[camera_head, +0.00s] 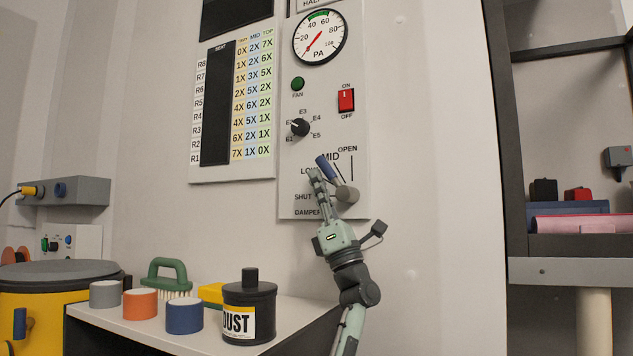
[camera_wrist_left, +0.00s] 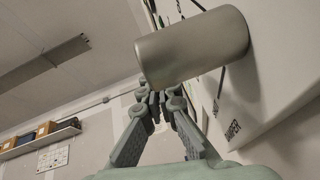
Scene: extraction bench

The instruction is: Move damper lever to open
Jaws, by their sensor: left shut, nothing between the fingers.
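The damper lever (camera_head: 327,166) has a blue grip and a grey hub (camera_head: 346,193) low on the wall panel. It tilts up and to the left, its tip close to the MID label and between LO and OPEN. My left gripper (camera_head: 314,174) is shut and empty, its fingertips just left of the lever; I cannot tell whether they touch it. In the left wrist view a grey metal cylinder (camera_wrist_left: 195,48), apparently the hub, stands close beyond the fingers (camera_wrist_left: 160,98). The blue grip is not clear there. My right gripper is not in view.
Above the lever are a knob (camera_head: 300,127), a red switch (camera_head: 346,100) and a pressure gauge (camera_head: 320,37) reading low. A shelf (camera_head: 200,342) at lower left holds a black dust jar (camera_head: 249,300), a brush (camera_head: 166,274) and several coloured cylinders. Wall right of the panel is clear.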

